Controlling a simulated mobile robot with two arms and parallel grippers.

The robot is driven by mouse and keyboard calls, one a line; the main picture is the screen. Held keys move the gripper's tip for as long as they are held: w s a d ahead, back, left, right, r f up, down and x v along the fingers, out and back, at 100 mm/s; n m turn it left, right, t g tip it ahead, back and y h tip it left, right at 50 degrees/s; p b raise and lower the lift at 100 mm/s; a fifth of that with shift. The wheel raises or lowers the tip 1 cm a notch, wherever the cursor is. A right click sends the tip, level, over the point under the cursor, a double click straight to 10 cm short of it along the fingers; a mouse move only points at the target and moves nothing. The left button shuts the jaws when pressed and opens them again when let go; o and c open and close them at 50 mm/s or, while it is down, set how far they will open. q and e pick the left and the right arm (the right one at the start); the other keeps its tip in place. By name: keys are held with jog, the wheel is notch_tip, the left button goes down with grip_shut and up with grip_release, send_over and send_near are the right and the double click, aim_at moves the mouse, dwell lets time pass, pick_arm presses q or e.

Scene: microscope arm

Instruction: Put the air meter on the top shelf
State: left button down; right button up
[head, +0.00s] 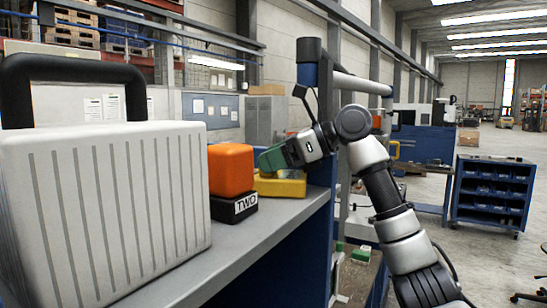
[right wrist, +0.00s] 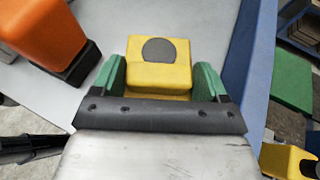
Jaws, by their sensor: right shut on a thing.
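The yellow block with a dark round disc, which I take for the air meter (head: 282,187), is at the top shelf's (head: 262,228) right end in the head view. It appears to rest on the surface. My right gripper (head: 270,160) reaches in from the right, above its base. In the right wrist view the air meter (right wrist: 160,72) sits between the green fingers of my right gripper (right wrist: 168,80), which is shut on its upper part. The fingers hide parts of its sides. My left gripper is not in view.
An orange block (head: 231,169) on a black base marked TWO (head: 233,207) stands just left of the air meter. A large ribbed grey case (head: 105,195) with a black handle fills the shelf's left. A blue upright (head: 318,170) borders the shelf's right end.

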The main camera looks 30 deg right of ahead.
jog(key=o, duration=1.1)
jog(key=shift+s, duration=0.1)
jog(key=shift+d+r, duration=0.1)
jog(key=shift+d, duration=0.1)
jog(key=b+v, duration=0.3)
jog(key=v, duration=0.8)
jog(key=shift+s+d+r, duration=0.15)
jog(key=shift+s+r, duration=0.05)
jog(key=shift+s, duration=0.05)
